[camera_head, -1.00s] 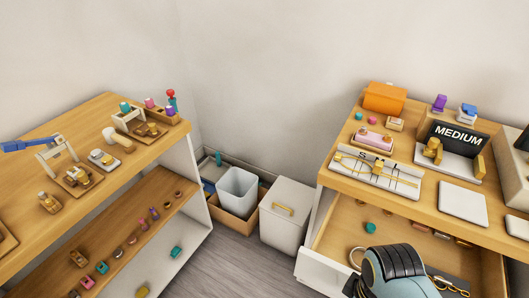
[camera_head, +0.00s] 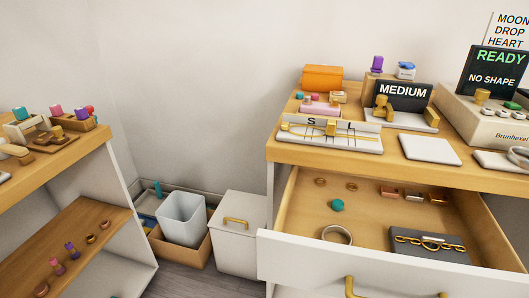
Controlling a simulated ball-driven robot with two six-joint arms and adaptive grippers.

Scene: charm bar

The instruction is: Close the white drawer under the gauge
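The white drawer (camera_head: 300,258) is pulled open at the lower right, below the wooden counter top that bears the gauge. Its white front has a gold handle (camera_head: 352,289), cut by the lower picture edge. The gauge (camera_head: 332,133), a white board with letters and a gold slider, lies on the counter above the drawer. Neither gripper is in view.
A MEDIUM sign (camera_head: 403,91), an orange box (camera_head: 322,78), a white pad (camera_head: 429,149) and a machine with a READY screen (camera_head: 498,69) stand on the counter. A white lidded bin (camera_head: 238,235) stands left of the drawer. A shelf unit (camera_head: 62,160) is at the left.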

